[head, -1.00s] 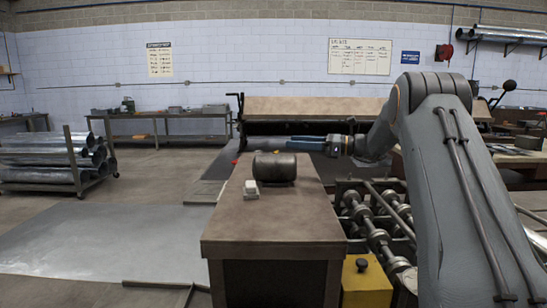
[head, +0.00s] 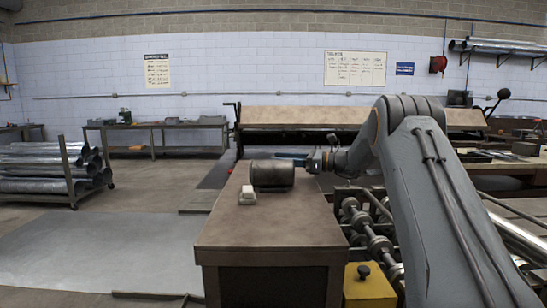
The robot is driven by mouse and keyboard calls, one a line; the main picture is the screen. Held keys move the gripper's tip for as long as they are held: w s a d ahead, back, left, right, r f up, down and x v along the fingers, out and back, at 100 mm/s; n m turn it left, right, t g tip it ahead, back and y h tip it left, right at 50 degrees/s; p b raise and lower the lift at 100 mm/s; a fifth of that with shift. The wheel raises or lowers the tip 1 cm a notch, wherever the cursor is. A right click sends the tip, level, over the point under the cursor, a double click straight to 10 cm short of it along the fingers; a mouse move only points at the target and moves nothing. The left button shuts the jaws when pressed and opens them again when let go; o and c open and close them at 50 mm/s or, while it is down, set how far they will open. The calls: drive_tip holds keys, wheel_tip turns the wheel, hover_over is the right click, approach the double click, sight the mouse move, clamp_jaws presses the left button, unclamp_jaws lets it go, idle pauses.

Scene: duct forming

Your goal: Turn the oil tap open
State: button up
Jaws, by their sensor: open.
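A dark metal drum (head: 272,177) lies on its side on the brown bench top (head: 270,228). I take it to be the oil container, but I cannot make out the tap on it. My gripper (head: 291,157) reaches in from the right at the drum's far side, pointing left. Its blue fingers show just above the drum's upper right edge, and their tips are partly hidden behind the drum. It is open, and I see nothing held. Whether it touches the drum or the tap cannot be told.
A small white block (head: 247,195) sits in front of the drum's left end. Rollers (head: 378,245) and a yellow box (head: 369,285) stand right of the bench. A wide brown-topped machine (head: 300,117) is behind. A rack of ducts (head: 55,170) stands left; the bench's front is clear.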

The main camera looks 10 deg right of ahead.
drive_tip(key=shift+p+x, duration=0.35)
drive_tip(key=shift+x, duration=1.15)
drive_tip(key=shift+c, duration=0.4)
drive_tip(key=c, duration=1)
drive_tip(key=shift+w+f+n+g+y+b, duration=0.25)
drive_tip(key=shift+n+g+b, duration=0.35)
drive_tip(key=shift+b, duration=0.65)
drive_tip(key=shift+s+r+n+g+y+b, duration=0.1)
drive_tip(key=shift+n+g+y+b, duration=0.3)
drive_tip(key=shift+g+b, duration=0.5)
drive_tip(key=shift+s+r+n+g+b, duration=0.15)
drive_tip(key=shift+n+g+b, duration=0.45)
drive_tip(key=shift+b, duration=0.4)
drive_tip(key=o, duration=1.1)
